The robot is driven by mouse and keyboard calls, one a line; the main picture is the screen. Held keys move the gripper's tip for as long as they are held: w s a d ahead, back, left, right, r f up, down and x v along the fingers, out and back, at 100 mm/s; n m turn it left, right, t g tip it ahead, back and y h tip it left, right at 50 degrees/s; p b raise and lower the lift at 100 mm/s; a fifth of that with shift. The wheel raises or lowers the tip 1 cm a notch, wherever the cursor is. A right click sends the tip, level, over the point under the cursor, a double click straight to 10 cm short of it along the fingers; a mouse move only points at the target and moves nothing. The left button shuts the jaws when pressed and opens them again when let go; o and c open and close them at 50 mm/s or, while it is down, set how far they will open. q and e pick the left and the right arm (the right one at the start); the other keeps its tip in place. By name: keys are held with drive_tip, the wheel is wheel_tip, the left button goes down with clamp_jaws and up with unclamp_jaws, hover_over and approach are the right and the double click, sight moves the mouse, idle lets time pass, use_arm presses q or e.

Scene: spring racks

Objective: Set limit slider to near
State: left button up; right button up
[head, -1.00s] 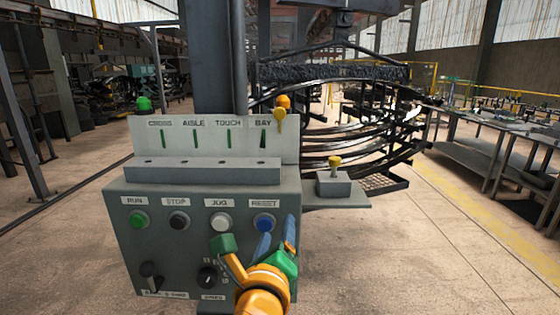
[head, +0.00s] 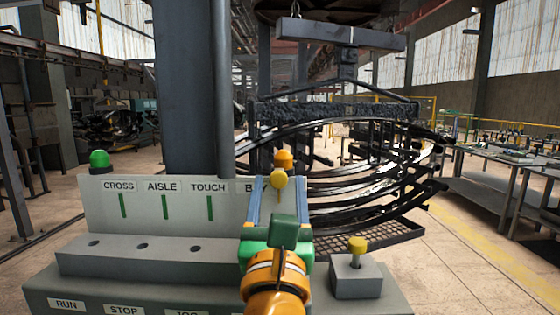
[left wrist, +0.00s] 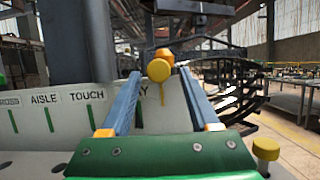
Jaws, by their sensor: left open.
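The grey control console has a pale upright board (head: 150,212) labelled CROSS, AISLE, TOUCH and a partly hidden label. A yellow knob with a thin stem (head: 278,178) stands at the board's right end, in front of an orange lamp (head: 284,158). My left gripper (head: 279,187) is open, its blue fingers pointing at the yellow knob. In the left wrist view the knob (left wrist: 159,70) shows between the fingertips; I cannot tell whether they touch it. Another yellow-capped knob (head: 357,244) stands on a grey block (head: 356,278) at right. No readable label marks either as the limit slider.
A grey ledge (head: 165,262) with several holes runs below the board. A green lamp (head: 99,159) stands at its left end. A thick grey column (head: 190,90) rises behind. A rack of curved black springs (head: 370,180) hangs behind on the right.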

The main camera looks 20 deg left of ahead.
sight(278, 180)
use_arm(q)
drive_tip(key=w+r+p, duration=0.1)
drive_tip(key=w+a+r+p, duration=0.1)
drive_tip(key=shift+w+r, duration=0.4)
drive_tip(key=shift+w+f, duration=0.25)
drive_tip(key=shift+w, duration=0.25)
drive_tip(key=shift+s+r, duration=0.1)
drive_tip(key=shift+s, duration=0.05)
clamp_jaws()
use_arm(e)
drive_tip(key=r, duration=0.1)
drive_tip(key=s+r, duration=0.1)
drive_tip(key=shift+d+r, duration=0.15)
drive_tip(key=shift+r, duration=0.25)
